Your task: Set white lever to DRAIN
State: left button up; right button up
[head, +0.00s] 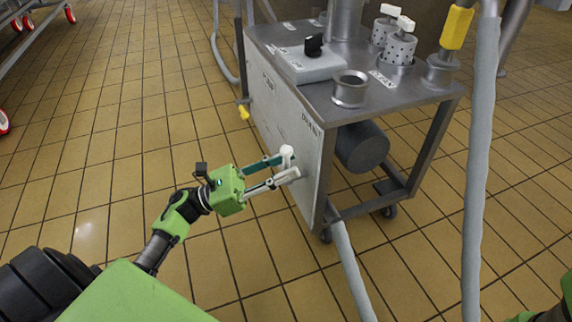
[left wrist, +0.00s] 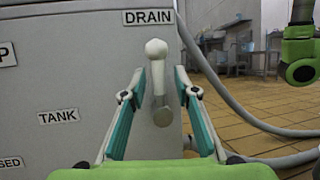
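The white lever (head: 287,152) is on the side panel of the steel cart, and its round knob also shows in the left wrist view (left wrist: 156,48). There the knob stands above the round pivot, just below the DRAIN label (left wrist: 148,17). The TANK label (left wrist: 58,116) is to the lower left. My left gripper (head: 287,166) is open at the panel. In the left wrist view its two teal-padded fingers (left wrist: 159,82) lie on either side of the lever, with gaps showing. I cannot tell whether either finger touches it.
The cart (head: 395,92) carries a black knob (head: 314,45), white-handled valves and a yellow-handled valve (head: 456,28). Grey hoses (head: 477,170) run to the floor at the front and right. The tiled floor (head: 110,110) left of the cart is clear.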

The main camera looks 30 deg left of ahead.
pick_arm(q)
jog(key=v, duration=1.1)
jog(key=shift+a+f, duration=0.1)
jog(key=shift+a, duration=0.05)
